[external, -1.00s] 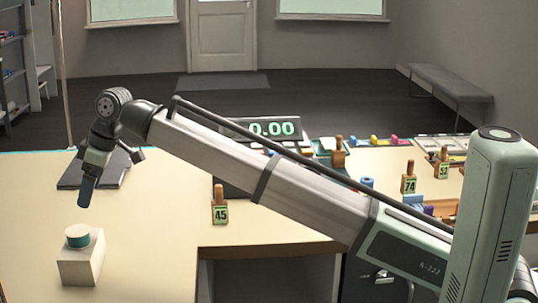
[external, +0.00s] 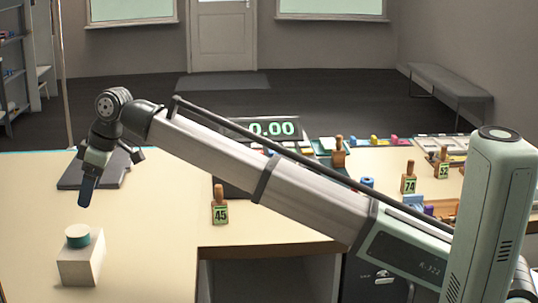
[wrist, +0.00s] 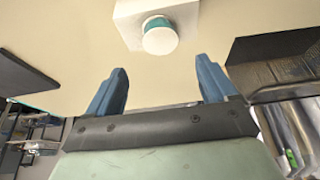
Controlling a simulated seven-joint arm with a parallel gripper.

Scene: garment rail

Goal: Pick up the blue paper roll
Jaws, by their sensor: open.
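A short teal-blue roll with a pale top (external: 78,236) stands on a white block (external: 80,264) at the front left of the counter. It also shows in the wrist view (wrist: 160,37), on the white block (wrist: 130,16) at the top. Another small blue roll (external: 367,183) lies on the right part of the counter behind my arm; I cannot tell which is the paper roll. My gripper (external: 86,196) is above the counter, a little behind and higher than the white block. In the wrist view its blue fingers (wrist: 163,82) are apart with nothing between them.
A dark flat pad (external: 75,175) lies behind my gripper. A wooden stamp-like tag marked 45 (external: 220,208) stands near the counter's inner edge. More numbered tags (external: 408,180) and small coloured items stand at right. A display (external: 265,129) stands behind my arm. The left counter is mostly clear.

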